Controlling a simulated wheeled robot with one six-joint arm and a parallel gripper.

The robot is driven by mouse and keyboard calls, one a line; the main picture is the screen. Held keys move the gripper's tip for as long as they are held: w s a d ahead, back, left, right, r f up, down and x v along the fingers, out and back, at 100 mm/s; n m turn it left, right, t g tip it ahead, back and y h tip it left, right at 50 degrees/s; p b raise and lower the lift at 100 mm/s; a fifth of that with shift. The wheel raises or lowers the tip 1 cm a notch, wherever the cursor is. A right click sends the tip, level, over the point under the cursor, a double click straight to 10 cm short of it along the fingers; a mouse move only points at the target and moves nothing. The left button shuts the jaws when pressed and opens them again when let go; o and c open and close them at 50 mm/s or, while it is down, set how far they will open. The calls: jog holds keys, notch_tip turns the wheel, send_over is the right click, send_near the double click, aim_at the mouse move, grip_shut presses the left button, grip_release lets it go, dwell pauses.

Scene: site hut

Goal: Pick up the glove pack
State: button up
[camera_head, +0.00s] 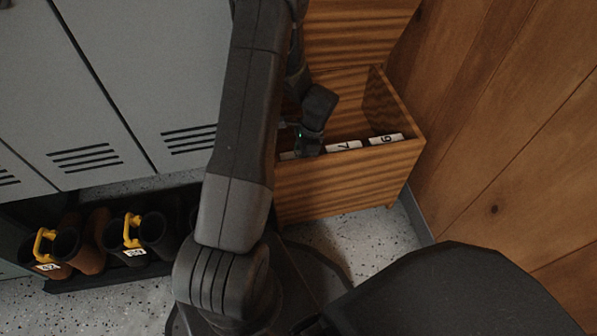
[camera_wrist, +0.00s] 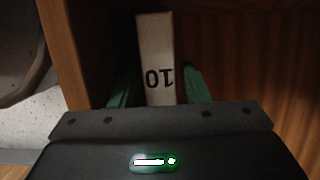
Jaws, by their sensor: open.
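A pale pack marked 10 (camera_wrist: 157,50), which looks like a glove pack, stands inside a wooden compartment in the wrist view; the mark reads upside down. My gripper (camera_wrist: 156,88) is open, with one green finger on each side of the pack's near end. I cannot tell whether the fingers touch it. In the head view my gripper (camera_head: 308,142) reaches down into the wooden bin (camera_head: 340,190) at its left part. A pack marked 7 (camera_head: 344,146) and another numbered pack (camera_head: 386,139) sit to its right.
The bin's walls stand close around my gripper. Grey lockers (camera_head: 130,80) are at the left, with boots (camera_head: 150,232) on a dark rack (camera_head: 105,276) below. A wooden wall (camera_head: 500,130) rises at the right. Speckled floor (camera_head: 370,240) shows in front of the bin.

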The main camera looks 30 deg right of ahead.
jog(key=shift+f, duration=0.1)
dwell(0.4)
grip_shut()
notch_tip(320, 180, up, 28)
jog(key=p, duration=0.9)
jog(key=shift+r, duration=0.2)
notch_tip(320, 180, up, 24)
jog(key=p, duration=2.4)
jog(key=shift+f, duration=0.15)
